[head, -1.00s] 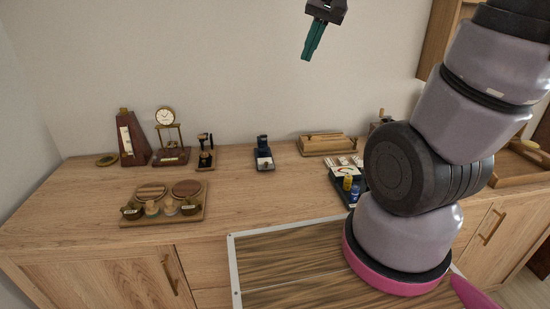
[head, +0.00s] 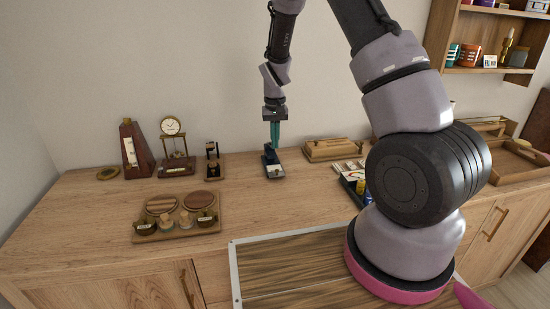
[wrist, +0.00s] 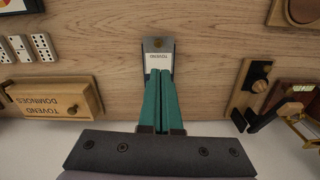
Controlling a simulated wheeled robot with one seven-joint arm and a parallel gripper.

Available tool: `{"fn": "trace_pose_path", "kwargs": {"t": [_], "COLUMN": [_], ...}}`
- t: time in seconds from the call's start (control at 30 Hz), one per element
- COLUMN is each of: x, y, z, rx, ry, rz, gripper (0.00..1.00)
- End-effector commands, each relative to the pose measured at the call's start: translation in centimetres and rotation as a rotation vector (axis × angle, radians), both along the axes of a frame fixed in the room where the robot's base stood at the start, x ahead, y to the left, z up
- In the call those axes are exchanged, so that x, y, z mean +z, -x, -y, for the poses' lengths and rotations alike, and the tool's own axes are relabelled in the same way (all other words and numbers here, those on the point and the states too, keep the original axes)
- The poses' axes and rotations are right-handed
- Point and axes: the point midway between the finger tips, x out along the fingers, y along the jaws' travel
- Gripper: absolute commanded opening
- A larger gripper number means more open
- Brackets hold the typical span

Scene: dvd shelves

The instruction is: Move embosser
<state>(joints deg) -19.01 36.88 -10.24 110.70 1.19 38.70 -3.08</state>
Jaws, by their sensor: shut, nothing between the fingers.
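The embosser appears to be the small dark blue device with a white label (head: 274,169) on the cabinet top, near the wall. In the wrist view its label end (wrist: 158,62) shows beyond my fingertips, and the rest is hidden behind the fingers. My gripper (head: 275,147) points down just above the device, its green fingers side by side. In the wrist view the fingers (wrist: 161,75) are shut with nothing between them. Whether they touch the device cannot be told.
A dominoes box (head: 334,149) lies to the right and a wooden stand with a black part (head: 213,163) to the left. A clock (head: 174,147), a metronome (head: 135,150) and a round-lidded tray (head: 177,227) are further left. Bare cabinet top lies in front of the device.

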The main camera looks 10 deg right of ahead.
Motion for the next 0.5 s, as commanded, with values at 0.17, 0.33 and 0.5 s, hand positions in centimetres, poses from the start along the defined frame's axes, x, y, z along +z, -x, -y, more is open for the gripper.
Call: {"fn": "trace_pose_path", "kwargs": {"t": [0.17, 0.33, 0.5], "x": [-2.6, -5.8, -8.3], "y": [0.1, 0.1, 0.0], "z": [0.0, 0.0, 0.0], "rx": [0.0, 0.0, -0.001], "ry": [0.001, 0.001, 0.0], "rz": [-0.004, -0.004, -0.002], "gripper": [0.0, 0.0, 0.0]}}
